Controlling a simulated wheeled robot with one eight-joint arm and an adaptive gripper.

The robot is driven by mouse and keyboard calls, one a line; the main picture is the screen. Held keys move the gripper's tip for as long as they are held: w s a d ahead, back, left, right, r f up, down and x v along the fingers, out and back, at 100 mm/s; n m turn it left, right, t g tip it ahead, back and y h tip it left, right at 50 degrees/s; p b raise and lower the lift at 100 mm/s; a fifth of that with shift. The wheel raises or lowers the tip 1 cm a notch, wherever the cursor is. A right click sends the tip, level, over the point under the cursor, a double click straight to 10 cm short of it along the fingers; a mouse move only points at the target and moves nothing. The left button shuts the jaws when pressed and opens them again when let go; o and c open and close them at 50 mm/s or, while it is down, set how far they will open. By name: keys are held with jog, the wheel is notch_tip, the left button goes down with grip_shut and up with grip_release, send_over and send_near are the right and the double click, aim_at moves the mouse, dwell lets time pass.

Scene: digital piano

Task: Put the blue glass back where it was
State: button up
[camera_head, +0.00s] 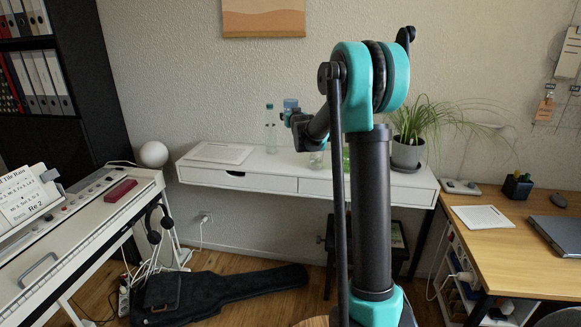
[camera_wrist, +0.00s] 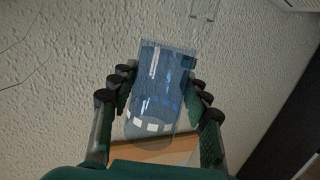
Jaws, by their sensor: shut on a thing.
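The blue glass (camera_wrist: 160,90) is see-through and sits between the two fingers of my gripper (camera_wrist: 160,98) in the wrist view. The fingers press on it from both sides. In the head view the blue glass (camera_head: 291,104) is held up above the white wall desk (camera_head: 250,178), apart from its top. My gripper (camera_head: 289,118) is small there and partly hidden by my arm.
A clear bottle (camera_head: 270,135) stands on the white desk close to my gripper. A clear glass (camera_head: 316,159) and a green item (camera_head: 346,158) stand near my arm. A potted plant (camera_head: 407,150) is at the right end. A white flat device (camera_head: 219,153) lies left.

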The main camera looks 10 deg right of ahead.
notch_tip(320, 180, down, 19)
jog(key=shift+w+a+f, duration=0.1)
jog(key=shift+w+f, duration=0.05)
dwell(0.5)
jog(key=o, duration=1.3)
jog(key=shift+f, duration=0.15)
jog(key=shift+s+r, duration=0.2)
jog(key=shift+s, duration=0.1)
jog(key=s+d+f+g, duration=0.1)
jog(key=s+g, duration=0.3)
jog(key=s, duration=1.4)
jog(key=s+d+f+g, duration=0.1)
jog(key=s+f+g, duration=0.2)
jog(key=s, duration=1.5)
jog(key=s+d+f+g, duration=0.2)
jog(key=s+g, duration=0.3)
jog(key=s, duration=1.4)
jog(key=shift+s+f+h, duration=0.1)
jog(key=shift+f+h, duration=0.3)
jog(key=shift+f, duration=0.15)
